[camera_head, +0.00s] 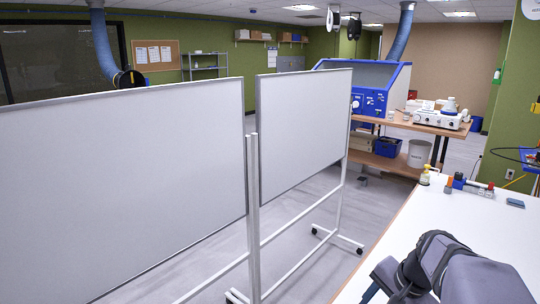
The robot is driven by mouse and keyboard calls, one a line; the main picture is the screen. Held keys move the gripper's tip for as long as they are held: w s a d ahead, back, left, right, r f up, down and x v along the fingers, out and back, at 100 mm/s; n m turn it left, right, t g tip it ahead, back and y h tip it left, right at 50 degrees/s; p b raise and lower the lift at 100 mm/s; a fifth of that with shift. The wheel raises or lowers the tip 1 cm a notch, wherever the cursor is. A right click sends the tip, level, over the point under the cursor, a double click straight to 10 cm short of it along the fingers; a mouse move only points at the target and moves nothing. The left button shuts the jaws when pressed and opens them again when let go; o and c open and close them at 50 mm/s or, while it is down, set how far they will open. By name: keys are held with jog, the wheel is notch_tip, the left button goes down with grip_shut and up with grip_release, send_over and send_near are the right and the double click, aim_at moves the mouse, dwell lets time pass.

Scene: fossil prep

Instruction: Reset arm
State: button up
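My arm (455,272) shows at the bottom right, as grey-purple links with dark joint bands over the white table (395,228). It is cut off by the lower edge of the picture. I cannot make out any gripper fingers, so my gripper is not seen, nor whether it holds anything.
A yellow-and-white bottle (425,176), several small red and blue items and a dark flat block (515,203) sit at the table's far end. Two whiteboards (120,190) on a wheeled frame stand left. A wooden bench (400,166) with a blue cabinet stands behind. The table's near middle is bare.

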jog(key=s+a+f+n+g+h+p, duration=0.1)
jog(key=s+a+f+n+g, duration=0.1)
jog(key=s+a+f+n, duration=0.45)
jog(key=s+a+f+n+g, duration=0.1)
jog(key=s+a+f+n, duration=0.2)
jog(key=s+a+n, duration=0.5)
notch_tip(320, 180, down, 32)
jog(key=d+m+b, duration=0.1)
jog(key=m+b, duration=0.1)
jog(key=b, duration=2.9)
jog(key=shift+s+r, duration=0.25)
jog(key=shift+s, duration=0.1)
